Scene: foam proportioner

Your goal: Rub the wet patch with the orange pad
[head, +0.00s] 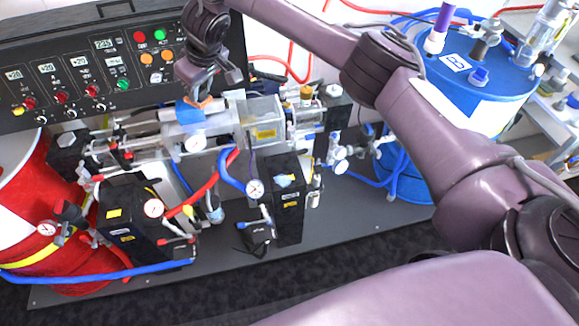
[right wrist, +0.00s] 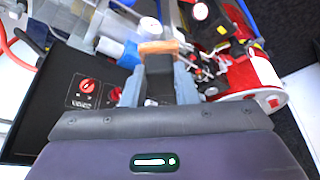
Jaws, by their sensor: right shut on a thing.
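My right gripper (head: 203,92) comes in from above and is shut on the orange pad (head: 204,102). In the right wrist view the pad (right wrist: 158,47) sits crosswise between the fingertips (right wrist: 157,62). The pad is at the top of the metal pump assembly (head: 185,137), beside a blue part (head: 188,112). I cannot tell whether the pad touches the surface under it. I cannot make out the wet patch in either view. My left gripper is not in view.
A black control panel (head: 85,75) with buttons and knobs stands behind the pump. A red drum (head: 25,180) is at the left and a blue drum (head: 470,85) at the right. Gauges, hoses and black blocks crowd the middle. The grey base plate (head: 330,235) has bare room in front.

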